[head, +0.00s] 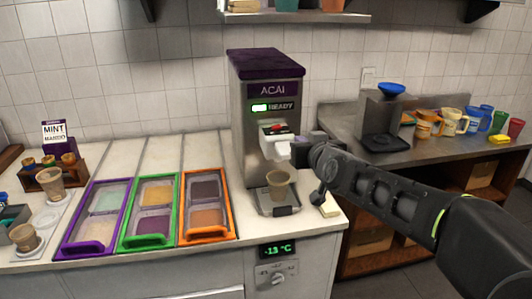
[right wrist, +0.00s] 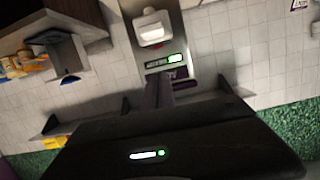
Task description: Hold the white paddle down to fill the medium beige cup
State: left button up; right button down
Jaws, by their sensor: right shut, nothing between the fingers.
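The açaí machine (head: 262,125) stands at the middle of the counter, its display reading READY. Its white paddle (head: 282,150) sits at the front under the dispensing head; a white part of the machine front also shows in the right wrist view (right wrist: 152,30). A beige cup (head: 280,186) stands upright on the drip tray (head: 279,209) below; its contents cannot be made out. My right gripper (head: 297,152) is shut and empty, at the right side of the paddle; I cannot tell whether they touch. It also shows in the right wrist view (right wrist: 158,95). My left gripper is out of view.
Purple, green and orange topping trays (head: 207,205) lie left of the machine. Other beige cups (head: 48,181) stand at far left. Mugs (head: 447,121) and a blue-topped appliance (head: 382,115) stand on the right counter.

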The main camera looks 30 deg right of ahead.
jog(key=shift+f+n, duration=0.2)
jog(key=shift+n, duration=0.1)
jog(key=p, duration=0.3)
send_over(285, 150)
jog(key=s, duration=0.3)
notch_tip(285, 150, down, 2)
jog(key=shift+s+a+f, duration=0.1)
jog(key=shift+a+f, duration=0.1)
jog(key=shift+f, duration=0.95)
jog(key=shift+a+f, duration=0.15)
jog(key=shift+f, duration=0.95)
